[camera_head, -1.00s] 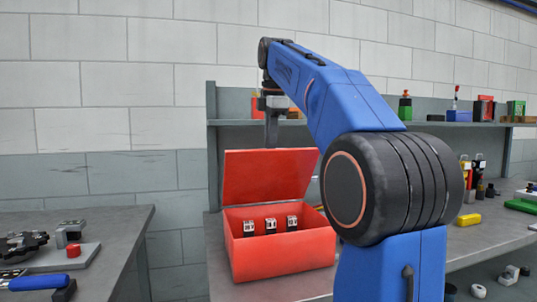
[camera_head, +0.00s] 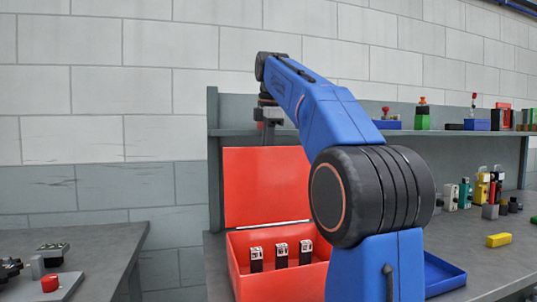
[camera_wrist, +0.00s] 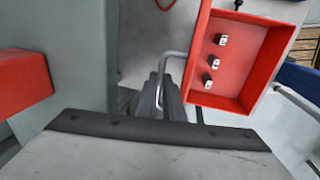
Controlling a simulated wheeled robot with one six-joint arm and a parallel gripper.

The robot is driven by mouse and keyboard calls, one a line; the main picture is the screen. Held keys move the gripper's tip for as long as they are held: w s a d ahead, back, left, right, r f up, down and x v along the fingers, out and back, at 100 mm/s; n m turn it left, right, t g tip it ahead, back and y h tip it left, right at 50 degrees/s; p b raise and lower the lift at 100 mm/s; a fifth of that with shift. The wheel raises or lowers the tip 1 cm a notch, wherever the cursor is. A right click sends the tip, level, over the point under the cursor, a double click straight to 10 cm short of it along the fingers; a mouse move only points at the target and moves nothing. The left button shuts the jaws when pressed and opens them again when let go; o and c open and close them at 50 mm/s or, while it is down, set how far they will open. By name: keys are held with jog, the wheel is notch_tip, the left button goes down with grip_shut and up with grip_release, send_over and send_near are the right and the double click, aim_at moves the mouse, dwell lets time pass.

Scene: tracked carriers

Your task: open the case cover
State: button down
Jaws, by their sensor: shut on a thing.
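The red case (camera_head: 240,250) stands on the bench with its cover (camera_head: 265,185) raised, roughly upright at the back. Several small black-and-white blocks (camera_head: 281,254) sit in a row inside it. My gripper (camera_head: 269,137) is at the top edge of the cover and shut on it; the exact contact is small and partly hidden by the edge. In the wrist view, my fingers (camera_wrist: 160,95) are beside a thin grey bent bar (camera_wrist: 172,58). The open case (camera_wrist: 240,104) with its blocks shows to the right there.
A shelf (camera_head: 450,132) with several small items runs behind the bench. A blue tray (camera_head: 445,275) lies right of the case, partly hidden by my arm. A yellow block (camera_head: 498,240) lies farther right. Another bench (camera_head: 95,240) with parts stands at left.

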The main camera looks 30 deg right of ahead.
jog(key=shift+w+d+r, duration=0.1)
jog(key=shift+w+r, duration=0.05)
jog(key=shift+w, duration=0.05)
jog(key=c, duration=1.9)
grip_release()
jog(key=shift+s, duration=0.15)
